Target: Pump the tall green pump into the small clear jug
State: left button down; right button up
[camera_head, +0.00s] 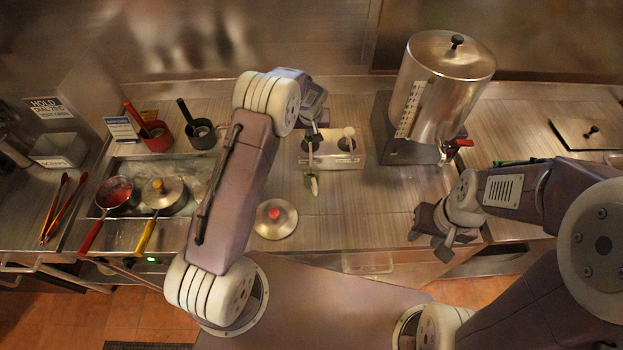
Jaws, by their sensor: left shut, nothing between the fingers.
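A metal pump station (340,161) stands in the middle of the counter with two pump heads. The left pump (312,184) has a pale greenish spout that reaches toward the front; I take it as the green pump. The other pump (348,136) has a whitish knob. My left gripper (317,117) is shut and empty, just above the left pump's head; whether it touches is unclear. A faint clear container (368,263), perhaps the jug, shows at the counter's front edge, low and hard to make out. My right gripper (428,246) looks open and empty, right of it.
A metal urn (437,90) with a red-handled tap (458,144) stands right of the pumps. A round lid (275,219) with a red knob lies in front-left. Pans (114,196), small pots (157,136) and tongs (55,208) are at left.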

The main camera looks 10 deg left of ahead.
pick_arm(q)
jog(key=shift+s+r+p, duration=0.1)
jog(key=shift+r+p, duration=0.85)
jog(key=shift+r, duration=0.8)
jog(key=shift+r, duration=0.1)
notch_tip(320, 180, up, 6)
jog(key=p, duration=0.3)
